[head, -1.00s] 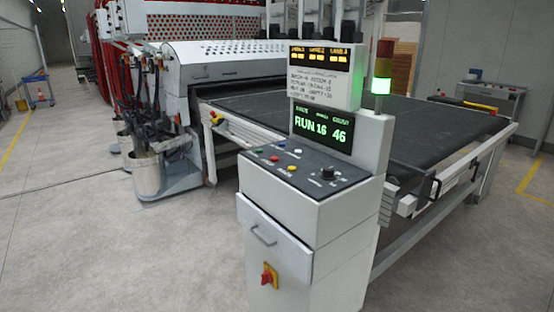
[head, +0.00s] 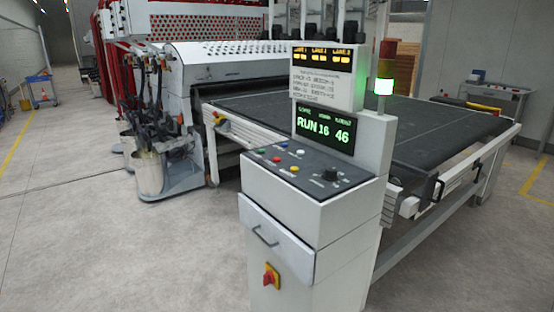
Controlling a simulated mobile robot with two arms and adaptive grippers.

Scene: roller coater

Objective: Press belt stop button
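The control console (head: 300,215) stands in the middle of the head view. Its sloped dark panel (head: 318,165) carries a green button (head: 260,151), a red button (head: 276,160), a blue button (head: 282,145), a white button (head: 299,153), a yellow button (head: 294,169) and a black knob (head: 330,174). The button labels are too small to read, so I cannot tell which one is the belt stop. The screen (head: 325,131) above the panel reads RUN 16 46 in green. Neither of my grippers is in view.
The dark conveyor belt (head: 440,135) lies behind the console, joined to the roller coater (head: 215,62). A red-yellow rotary switch (head: 271,275) is on the console's front. Buckets (head: 148,175) stand left. The floor before the console is clear.

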